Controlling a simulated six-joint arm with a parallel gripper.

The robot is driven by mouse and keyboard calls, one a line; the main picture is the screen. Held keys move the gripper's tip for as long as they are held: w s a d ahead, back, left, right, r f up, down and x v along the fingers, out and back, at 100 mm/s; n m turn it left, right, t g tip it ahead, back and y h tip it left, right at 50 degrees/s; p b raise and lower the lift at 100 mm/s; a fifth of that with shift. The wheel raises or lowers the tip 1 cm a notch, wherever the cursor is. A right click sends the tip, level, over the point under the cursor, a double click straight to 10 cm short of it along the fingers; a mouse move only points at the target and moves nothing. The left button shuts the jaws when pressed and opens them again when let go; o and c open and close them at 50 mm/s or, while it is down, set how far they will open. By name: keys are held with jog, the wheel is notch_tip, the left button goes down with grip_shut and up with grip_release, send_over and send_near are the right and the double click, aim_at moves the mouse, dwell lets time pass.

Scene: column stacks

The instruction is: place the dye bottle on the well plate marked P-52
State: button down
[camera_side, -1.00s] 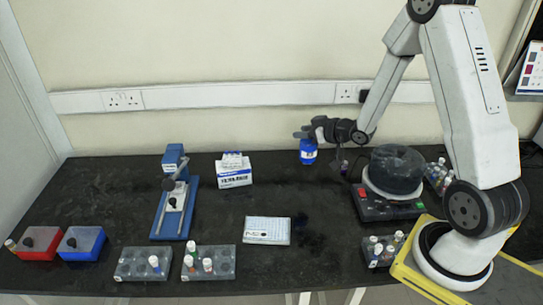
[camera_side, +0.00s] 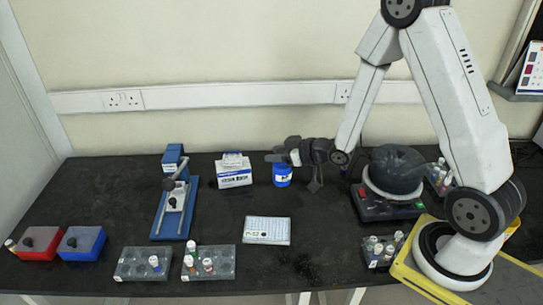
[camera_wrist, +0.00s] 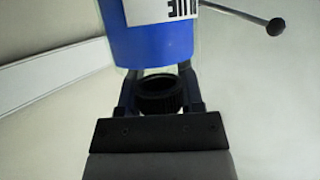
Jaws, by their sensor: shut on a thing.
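The dye bottle (camera_side: 282,175) is blue with a white label. My gripper (camera_side: 283,155) is shut on its dark cap, and the bottle hangs upright below the fingers. In the wrist view the blue bottle (camera_wrist: 155,45) is close up, with the cap between the fingers (camera_wrist: 160,95). The well plate (camera_side: 267,231) is pale and flat, lying on the black bench in front of the bottle. It has small dark print at its front left that looks like P-52. The bottle is behind the plate in the picture and apart from it.
A white box (camera_side: 234,171) stands left of the bottle. A blue stand (camera_side: 174,205) is further left. Vial racks (camera_side: 208,264) lie at the front, and a black round device (camera_side: 392,175) is on the right. The bench around the plate's right side is clear.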

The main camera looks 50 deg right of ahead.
jog(key=s+a+f+n+y, duration=0.1)
jog(key=s+a, duration=0.1)
jog(key=a, duration=0.7)
jog(key=shift+s+n+g+y, duration=0.2)
jog(key=shift+n+g+y, duration=0.1)
jog(key=shift+n+y, duration=0.1)
jog(key=shift+f, duration=2)
jog(key=shift+f, duration=0.15)
jog(key=shift+f, duration=1.85)
jog(key=shift+f, duration=0.15)
jog(key=shift+c, duration=1.2)
grip_release()
